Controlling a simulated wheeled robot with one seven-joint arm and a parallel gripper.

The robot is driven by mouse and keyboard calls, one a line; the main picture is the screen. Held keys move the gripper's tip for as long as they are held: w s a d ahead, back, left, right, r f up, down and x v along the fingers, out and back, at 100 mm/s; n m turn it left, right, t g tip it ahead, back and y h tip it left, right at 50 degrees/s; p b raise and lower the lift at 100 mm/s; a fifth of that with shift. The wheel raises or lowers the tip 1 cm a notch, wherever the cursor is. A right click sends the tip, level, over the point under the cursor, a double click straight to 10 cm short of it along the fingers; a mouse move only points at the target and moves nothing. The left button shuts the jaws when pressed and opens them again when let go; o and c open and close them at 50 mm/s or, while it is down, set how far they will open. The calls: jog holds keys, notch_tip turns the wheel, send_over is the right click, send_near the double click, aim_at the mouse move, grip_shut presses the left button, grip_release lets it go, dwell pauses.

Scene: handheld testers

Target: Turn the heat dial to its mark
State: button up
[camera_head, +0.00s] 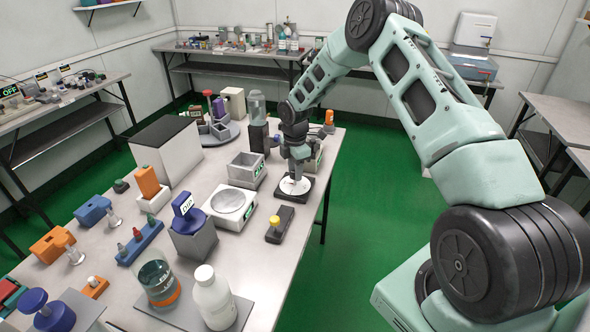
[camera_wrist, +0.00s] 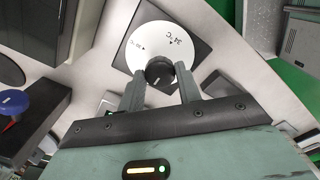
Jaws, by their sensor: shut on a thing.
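The heat dial is a white round disc (camera_wrist: 155,42) with printed marks on a dark square base (camera_wrist: 203,30). A dark round knob (camera_wrist: 159,72) stands on the disc. In the wrist view my gripper (camera_wrist: 159,82) has its two grey fingers shut on this knob, one on each side. One printed mark reads like "34°C"; a smaller one beside it is hard to read. In the head view the dial (camera_head: 296,186) lies near the table's right edge, with my gripper (camera_head: 294,176) upright above it and hiding the knob.
A tall dark device with a clear jar (camera_head: 258,120) stands behind. Green floor lies beyond the right table edge.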

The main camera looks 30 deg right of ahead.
jog(key=o, duration=1)
jog(key=shift+r, duration=0.1)
notch_tip(320, 180, up, 17)
jog(key=b, duration=0.1)
jog(key=shift+r+b, duration=0.15)
jog(key=shift+b, duration=0.25)
